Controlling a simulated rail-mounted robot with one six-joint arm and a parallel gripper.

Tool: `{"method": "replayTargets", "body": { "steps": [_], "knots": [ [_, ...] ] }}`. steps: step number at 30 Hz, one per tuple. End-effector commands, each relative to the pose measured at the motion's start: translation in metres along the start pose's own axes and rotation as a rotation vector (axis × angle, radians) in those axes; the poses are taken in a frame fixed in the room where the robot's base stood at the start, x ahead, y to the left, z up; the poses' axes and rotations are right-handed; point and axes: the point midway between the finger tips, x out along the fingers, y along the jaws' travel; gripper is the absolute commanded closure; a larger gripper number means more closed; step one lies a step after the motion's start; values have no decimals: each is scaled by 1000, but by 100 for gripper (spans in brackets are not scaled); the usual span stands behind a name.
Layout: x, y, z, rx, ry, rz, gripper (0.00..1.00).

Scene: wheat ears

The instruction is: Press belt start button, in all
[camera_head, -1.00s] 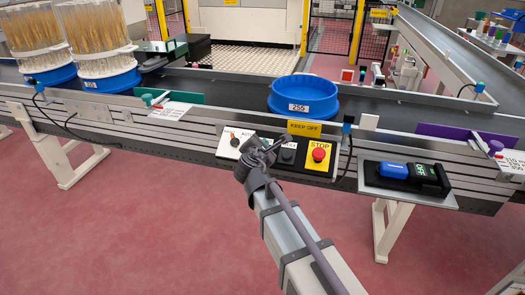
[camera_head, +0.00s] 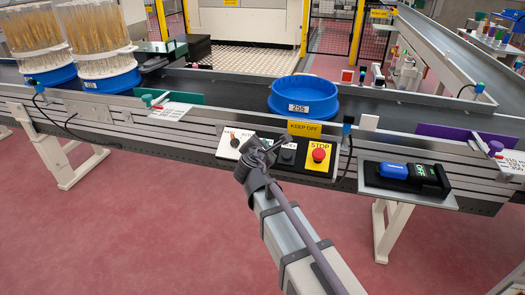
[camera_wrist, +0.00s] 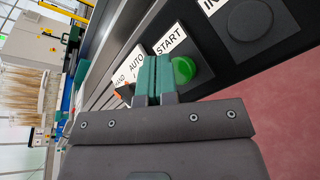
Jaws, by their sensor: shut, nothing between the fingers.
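The green start button (camera_wrist: 184,70) sits on a black panel under a label reading START in the wrist view. My gripper (camera_wrist: 158,62) has its green fingers closed together with nothing between them. The fingertips show just left of the button, over the panel; I cannot tell whether they touch it. In the head view my gripper (camera_head: 278,144) is in front of the control panel (camera_head: 228,146) on the belt's front side, and the arm hides the start button there.
A red STOP button (camera_head: 319,154) on a yellow plate and a black button (camera_head: 288,155) are right of my gripper. A blue tub (camera_head: 303,97) labelled 255 stands on the belt (camera_head: 225,82) behind. A handheld device (camera_head: 410,172) lies on a shelf at right.

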Motion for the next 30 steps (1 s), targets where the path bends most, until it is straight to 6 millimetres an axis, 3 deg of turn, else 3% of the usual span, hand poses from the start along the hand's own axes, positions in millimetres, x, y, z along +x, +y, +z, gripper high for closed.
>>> {"method": "replayTargets", "body": {
  "steps": [30],
  "knots": [
    [6, -4, -4, 0, 0, 0, 100]
  ]
}}
